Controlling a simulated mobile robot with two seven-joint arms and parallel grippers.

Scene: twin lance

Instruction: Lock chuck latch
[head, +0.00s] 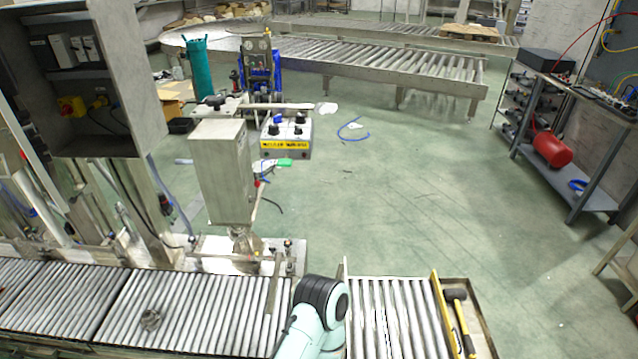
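I cannot make out a chuck or its latch for certain in the head view. A grey metal box-shaped machine (222,172) stands left of centre behind the roller conveyor. A metal base with small fittings (290,257) sits below it at the conveyor's far edge. A teal arm link of mine with a black joint rises at the bottom centre and covers part of the conveyor. Neither of my grippers shows.
More rollers (395,318) lie right of my arm, beside a tray holding a hammer (458,315). A metal shelf (560,180) stands right. Open green floor (420,190) lies between.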

